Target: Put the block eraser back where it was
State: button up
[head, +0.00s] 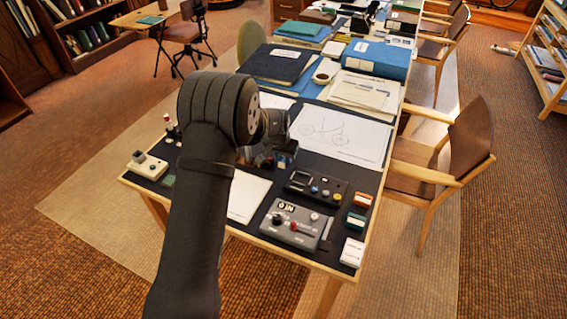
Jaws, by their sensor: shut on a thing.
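My gripper (284,154) is over the near part of the dark-topped table (270,182), partly hidden behind my own wrist. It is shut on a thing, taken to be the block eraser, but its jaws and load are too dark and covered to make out. Three small blocks lie along the table's right edge: a red-brown and white one (362,200), a green and white one (356,222) and a white one (352,252). My gripper is to the left of them and apart from them.
A grey control box (291,226) and a black one (316,187) stand right of my gripper. White paper (246,198) lies below it, a drawing sheet (340,135) behind. A cream box (147,165) is at left. A chair (440,160) stands at the right side.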

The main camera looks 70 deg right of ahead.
aim_at(283, 160)
jog(key=shift+f, duration=1.35)
jog(key=shift+f, duration=0.1)
jog(key=o, duration=0.6)
jog(key=shift+f, duration=0.1)
jog(key=v, duration=1.2)
jog(key=shift+r, duration=0.25)
